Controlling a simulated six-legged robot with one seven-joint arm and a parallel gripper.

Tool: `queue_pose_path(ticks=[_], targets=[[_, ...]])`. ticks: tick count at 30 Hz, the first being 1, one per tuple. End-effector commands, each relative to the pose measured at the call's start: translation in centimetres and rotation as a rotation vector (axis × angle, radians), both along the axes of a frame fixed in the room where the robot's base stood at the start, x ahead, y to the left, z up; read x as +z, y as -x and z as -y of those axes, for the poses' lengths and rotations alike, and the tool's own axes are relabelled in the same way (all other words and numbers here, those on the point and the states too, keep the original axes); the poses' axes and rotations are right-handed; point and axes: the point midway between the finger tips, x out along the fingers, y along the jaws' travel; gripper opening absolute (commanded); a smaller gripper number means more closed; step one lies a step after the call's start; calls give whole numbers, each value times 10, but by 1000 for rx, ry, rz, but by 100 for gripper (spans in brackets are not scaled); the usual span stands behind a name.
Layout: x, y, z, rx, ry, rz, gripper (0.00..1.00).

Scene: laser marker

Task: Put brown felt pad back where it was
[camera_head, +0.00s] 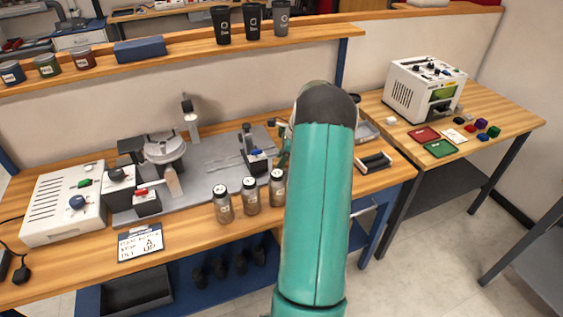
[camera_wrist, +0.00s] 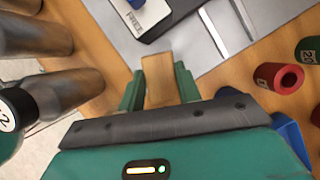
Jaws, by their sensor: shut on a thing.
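My gripper (camera_wrist: 160,84) shows in the wrist view with its two green fingers shut on the brown felt pad (camera_wrist: 158,78). The pad is a small flat tan-brown piece that stands upright between the fingers. In the wrist view, they are over the wooden bench (camera_wrist: 215,85), near the edge of a grey plate (camera_wrist: 205,55). In the head view my teal arm hides most of the gripper, and the pad cannot be made out there.
Several jars (camera_head: 250,196) stand along the bench front, left of my arm. A labelled device (camera_wrist: 150,15) lies ahead of the fingers. A red ring-like piece (camera_wrist: 280,78) and a green one (camera_wrist: 308,50) are to the right.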

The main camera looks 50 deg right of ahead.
Motion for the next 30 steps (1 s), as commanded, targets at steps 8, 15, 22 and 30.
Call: queue_pose_path(ticks=[8, 15, 22, 30], targets=[[-13, 0, 0, 1, 0, 0, 12], [-16, 0, 0, 0, 0, 0, 43], [-16, 0, 0, 0, 0, 0, 55], [-5, 2, 2, 0, 2, 1, 55]])
